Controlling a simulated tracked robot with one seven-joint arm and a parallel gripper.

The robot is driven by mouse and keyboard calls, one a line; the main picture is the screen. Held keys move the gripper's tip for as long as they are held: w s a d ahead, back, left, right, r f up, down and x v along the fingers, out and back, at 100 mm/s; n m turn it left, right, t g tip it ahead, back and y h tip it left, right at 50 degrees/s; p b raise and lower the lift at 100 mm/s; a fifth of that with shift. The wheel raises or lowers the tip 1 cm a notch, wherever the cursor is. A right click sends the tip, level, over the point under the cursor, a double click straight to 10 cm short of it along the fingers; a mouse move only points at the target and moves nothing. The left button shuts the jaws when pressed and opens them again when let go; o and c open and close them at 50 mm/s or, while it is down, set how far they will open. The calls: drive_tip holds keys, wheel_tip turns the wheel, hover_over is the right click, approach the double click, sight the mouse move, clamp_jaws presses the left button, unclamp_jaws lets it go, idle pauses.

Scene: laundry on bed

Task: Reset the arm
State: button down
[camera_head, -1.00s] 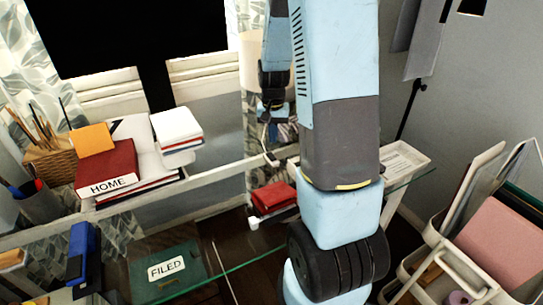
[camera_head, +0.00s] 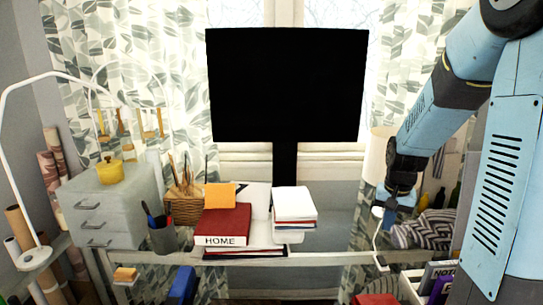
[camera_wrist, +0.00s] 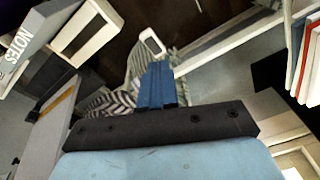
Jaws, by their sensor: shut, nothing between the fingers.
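My arm reaches in from the upper right of the head view and bends down at the right of the black monitor. My gripper (camera_head: 392,212) hangs over the right part of the desk, partly hidden by its dark wrist. In the wrist view, its blue fingers (camera_wrist: 156,84) lie together, shut, with nothing between them. Grey striped cloth (camera_wrist: 110,103) shows beyond the fingers, apart from them as far as I can tell.
The black monitor (camera_head: 287,85) stands mid-desk. Striped cloth (camera_head: 425,230) and a NOTES box (camera_wrist: 30,45) lie near the gripper.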

drive_tip(key=s+a+r+n+t, duration=0.2)
drive_tip(key=s+a+r, duration=0.2)
drive_tip(key=s+r, duration=0.4)
drive_tip(key=s+a+r+n+t, duration=0.2)
drive_tip(key=s+a+r, duration=0.3)
drive_tip(key=s+r, duration=0.4)
drive_tip(key=shift+s+n, duration=0.4)
drive_tip(key=shift+s, duration=0.75)
drive_tip(key=w+d+f+n+g+h, duration=0.1)
drive_tip(key=w+d+f+n, duration=0.2)
drive_tip(key=w, duration=0.4)
drive_tip(key=w+d+f+n+g, duration=0.1)
drive_tip(key=w+f+n+g, duration=0.1)
drive_tip(key=w+n, duration=0.45)
drive_tip(key=w+d+f+n+g, duration=0.1)
drive_tip(key=w+d+f+n, duration=0.3)
drive_tip(key=w+f, duration=0.1)
drive_tip(key=w+d+f+n+g+y, duration=0.1)
drive_tip(key=w+d+f+n, duration=0.3)
drive_tip(key=f, duration=0.3)
drive_tip(key=shift+w+f, duration=0.35)
drive_tip(key=shift+w, duration=0.4)
drive_tip(key=shift+s+a+n, duration=0.1)
drive_tip(key=shift+s+n, duration=0.1)
drive_tip(key=shift+n, duration=0.05)
